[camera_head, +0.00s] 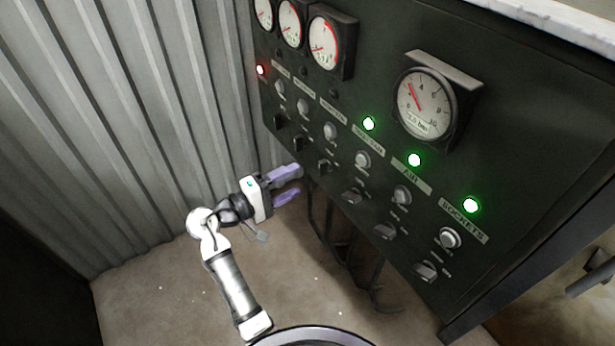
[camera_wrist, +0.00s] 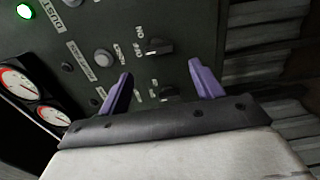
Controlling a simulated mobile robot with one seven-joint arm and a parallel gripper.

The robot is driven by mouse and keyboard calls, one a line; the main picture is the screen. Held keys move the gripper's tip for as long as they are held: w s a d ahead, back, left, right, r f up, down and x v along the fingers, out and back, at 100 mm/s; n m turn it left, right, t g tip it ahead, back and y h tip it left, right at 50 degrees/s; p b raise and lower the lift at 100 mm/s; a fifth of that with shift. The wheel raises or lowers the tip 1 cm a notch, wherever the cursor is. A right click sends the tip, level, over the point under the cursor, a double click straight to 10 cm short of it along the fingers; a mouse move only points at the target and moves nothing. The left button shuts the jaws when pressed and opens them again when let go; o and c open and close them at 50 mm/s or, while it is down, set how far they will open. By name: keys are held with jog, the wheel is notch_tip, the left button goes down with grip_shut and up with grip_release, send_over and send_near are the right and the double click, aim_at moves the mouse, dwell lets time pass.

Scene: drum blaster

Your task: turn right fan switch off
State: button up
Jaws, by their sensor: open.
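My gripper (camera_head: 297,182) is open and empty, just left of the dark control panel (camera_head: 520,110), below its lower switch row. In the wrist view its two purple fingers (camera_wrist: 160,75) point at the panel. A black rotary switch (camera_head: 324,166) lies just beyond the upper fingertip; what looks like the same switch (camera_wrist: 160,47), with an ON marking, shows ahead of the fingers in the wrist view. Another switch (camera_wrist: 168,93) shows between the fingers. The column labels are too small or blurred to tell surely which switch is the right fan's. I see no contact.
More black switches (camera_head: 384,231) and round grey buttons (camera_head: 362,159) run along the panel to the right. Gauges (camera_head: 323,42) stick out above. Green lamps (camera_head: 414,160) are lit, and a red lamp (camera_head: 261,70) glows at left. A corrugated wall (camera_head: 150,110) stands at the left.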

jog(key=b+v, duration=0.1)
jog(key=v, duration=0.5)
dwell(0.3)
